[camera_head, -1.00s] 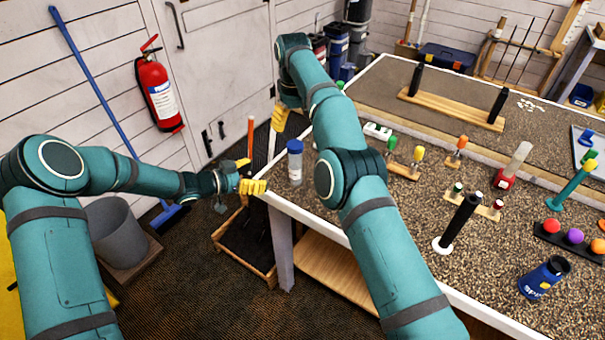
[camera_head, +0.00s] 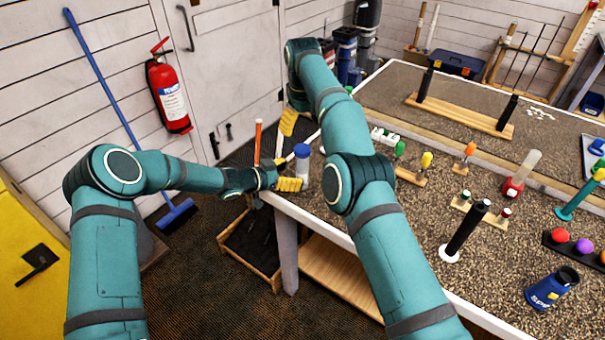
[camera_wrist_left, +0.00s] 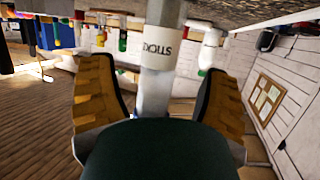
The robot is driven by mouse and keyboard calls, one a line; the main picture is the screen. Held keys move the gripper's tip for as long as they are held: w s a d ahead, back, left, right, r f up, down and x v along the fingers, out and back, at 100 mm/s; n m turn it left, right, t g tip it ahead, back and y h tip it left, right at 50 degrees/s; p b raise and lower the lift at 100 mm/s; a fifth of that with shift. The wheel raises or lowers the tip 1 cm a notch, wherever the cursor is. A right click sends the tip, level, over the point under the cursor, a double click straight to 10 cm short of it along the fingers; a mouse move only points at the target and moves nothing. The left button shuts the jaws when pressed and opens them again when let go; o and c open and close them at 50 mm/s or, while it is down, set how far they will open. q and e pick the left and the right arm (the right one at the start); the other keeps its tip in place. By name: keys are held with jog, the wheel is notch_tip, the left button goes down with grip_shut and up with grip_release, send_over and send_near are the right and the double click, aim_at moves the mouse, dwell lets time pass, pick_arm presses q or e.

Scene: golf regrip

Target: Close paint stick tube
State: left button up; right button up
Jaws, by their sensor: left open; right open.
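The paint stick tube (camera_head: 302,172) is a clear upright tube with a blue top, near the table's left edge. In the left wrist view, the tube (camera_wrist_left: 155,95) stands between the fingers, with a white label marked "STICKS". My left gripper (camera_head: 286,173) is open at the tube's left side, with one yellow finger on each side; I see no clear contact. The tube's top is out of sight in the wrist view. My right gripper (camera_head: 288,121) is open above and behind the tube, partly hidden by its own arm.
An orange-topped stick (camera_head: 258,143) stands left of the tube. A wooden crate (camera_head: 250,250) is on the floor below.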

aim_at(297, 173)
pick_arm(q)
jog(key=shift+x, duration=2.2)
grip_shut()
